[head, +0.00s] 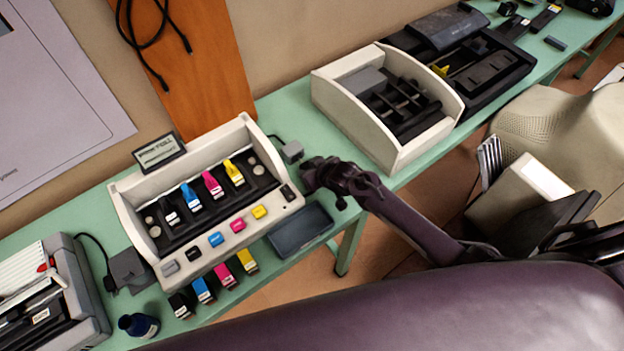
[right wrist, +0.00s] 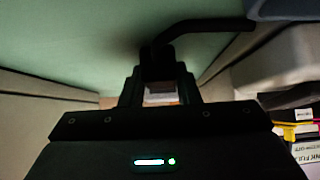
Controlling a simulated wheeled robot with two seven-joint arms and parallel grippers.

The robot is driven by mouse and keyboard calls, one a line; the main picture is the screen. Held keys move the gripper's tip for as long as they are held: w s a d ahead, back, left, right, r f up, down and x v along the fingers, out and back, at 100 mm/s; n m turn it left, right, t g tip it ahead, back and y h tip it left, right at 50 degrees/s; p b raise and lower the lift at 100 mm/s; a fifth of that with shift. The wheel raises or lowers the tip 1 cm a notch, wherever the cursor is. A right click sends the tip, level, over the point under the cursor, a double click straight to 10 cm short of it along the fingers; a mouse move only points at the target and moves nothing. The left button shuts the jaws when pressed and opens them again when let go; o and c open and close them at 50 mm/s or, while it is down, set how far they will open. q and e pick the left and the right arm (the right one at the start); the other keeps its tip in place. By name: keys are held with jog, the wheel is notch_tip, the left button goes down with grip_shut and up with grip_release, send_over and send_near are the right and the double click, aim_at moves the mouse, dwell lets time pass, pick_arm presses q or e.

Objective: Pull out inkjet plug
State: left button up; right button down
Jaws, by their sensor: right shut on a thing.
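The white inkjet exhibit (head: 125,195) stands on the green table, with colored cartridges in its open tray and colored buttons along its front. A small grey box (head: 292,150) sits at its right end, with a dark cord running behind it. My right gripper (head: 310,170) is right beside this box, reaching in from the right. In the right wrist view its jaws (right wrist: 160,72) are shut around a dark plug (right wrist: 158,57), with a thick black cord bending off to the right. The plug is mostly hidden by the fingers, and whether it still touches the box cannot be told. My left gripper is out of view.
Another white open printer (head: 330,100) stands to the right on the green table (head: 285,110). Loose cartridges (head: 205,290) and a dark blue tray (head: 300,230) lie in front of the exhibit. A black adapter (head: 130,270) and an ink bottle (head: 138,325) are at the left.

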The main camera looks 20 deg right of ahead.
jog(key=shift+s+d+f, duration=0.1)
jog(key=shift+s+f, duration=0.15)
jog(key=c, duration=1.3)
grip_release()
jog(key=shift+o, duration=1.1)
jog(key=shift+w+r, duration=0.1)
jog(key=shift+r, duration=0.05)
jog(key=shift+s+r, duration=0.2)
jog(key=shift+s, duration=0.05)
jog(key=v, duration=0.5)
jog(key=shift+s+d+r, duration=0.15)
jog(key=shift+s+r, duration=0.05)
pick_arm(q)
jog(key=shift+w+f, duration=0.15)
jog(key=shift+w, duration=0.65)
pick_arm(e)
jog(key=shift+v, duration=0.85)
